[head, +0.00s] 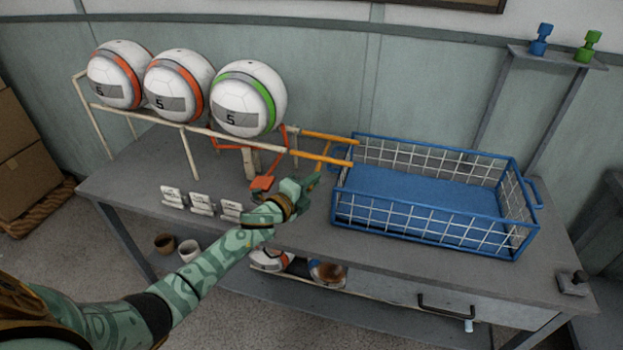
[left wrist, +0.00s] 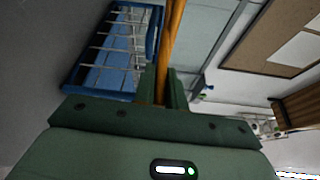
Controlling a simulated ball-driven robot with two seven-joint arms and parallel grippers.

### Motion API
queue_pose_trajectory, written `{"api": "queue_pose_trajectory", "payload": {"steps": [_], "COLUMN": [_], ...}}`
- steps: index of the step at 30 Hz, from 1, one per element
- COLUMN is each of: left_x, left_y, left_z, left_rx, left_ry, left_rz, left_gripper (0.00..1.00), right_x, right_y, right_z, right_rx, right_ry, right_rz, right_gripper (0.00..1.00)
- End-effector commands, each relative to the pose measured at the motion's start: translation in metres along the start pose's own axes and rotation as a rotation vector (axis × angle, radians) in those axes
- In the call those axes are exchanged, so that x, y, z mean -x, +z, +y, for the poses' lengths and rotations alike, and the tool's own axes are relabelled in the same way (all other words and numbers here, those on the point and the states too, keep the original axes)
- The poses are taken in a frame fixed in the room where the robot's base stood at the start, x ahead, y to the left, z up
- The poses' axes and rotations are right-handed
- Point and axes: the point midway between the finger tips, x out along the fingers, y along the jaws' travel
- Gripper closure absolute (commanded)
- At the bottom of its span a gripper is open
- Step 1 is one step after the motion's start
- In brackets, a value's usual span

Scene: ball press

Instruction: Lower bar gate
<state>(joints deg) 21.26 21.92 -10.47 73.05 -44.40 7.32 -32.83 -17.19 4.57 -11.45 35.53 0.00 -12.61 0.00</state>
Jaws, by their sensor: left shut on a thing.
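The bar gate's red-orange linkage (head: 283,136) stands at the right end of the ball rack, in front of the green-banded ball (head: 248,98). A red-orange block (head: 262,183) sits lower down on it, just left of my left gripper (head: 311,183). My left gripper is shut. In the left wrist view an orange bar (left wrist: 172,45) runs between the fingers and away from them. The exact grip point is hidden in the head view. My right gripper is not in view.
Two orange-banded balls (head: 119,74) (head: 178,85) share the white rack (head: 92,120). Yellow rails (head: 326,158) lead to an empty blue wire basket (head: 430,190). White cards (head: 201,203) stand on the grey table (head: 150,165). Balls and cups lie below.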

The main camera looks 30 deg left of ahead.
Motion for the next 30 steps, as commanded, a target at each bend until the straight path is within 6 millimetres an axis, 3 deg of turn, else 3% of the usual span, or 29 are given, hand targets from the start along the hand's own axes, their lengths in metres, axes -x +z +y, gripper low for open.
{"api": "queue_pose_trajectory", "payload": {"steps": [15,16,18,30], "left_x": [-0.0001,-0.0001,-0.0001,0.0091], "left_y": [-0.0002,-0.0003,-0.0002,-0.0002], "left_z": [0.0020,0.0020,0.0020,0.0009], "left_rx": [-0.017,-0.017,-0.017,-0.017], "left_ry": [0.008,0.008,0.008,0.008], "left_rz": [0.000,0.000,0.000,0.000], "left_gripper": [1.00,0.85,0.66,0.66], "right_x": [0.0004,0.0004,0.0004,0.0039], "right_y": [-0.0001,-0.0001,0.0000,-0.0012], "right_z": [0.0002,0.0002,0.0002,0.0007], "right_rx": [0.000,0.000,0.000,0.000], "right_ry": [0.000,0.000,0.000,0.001], "right_rz": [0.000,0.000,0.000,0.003], "right_gripper": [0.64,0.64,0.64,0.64]}}
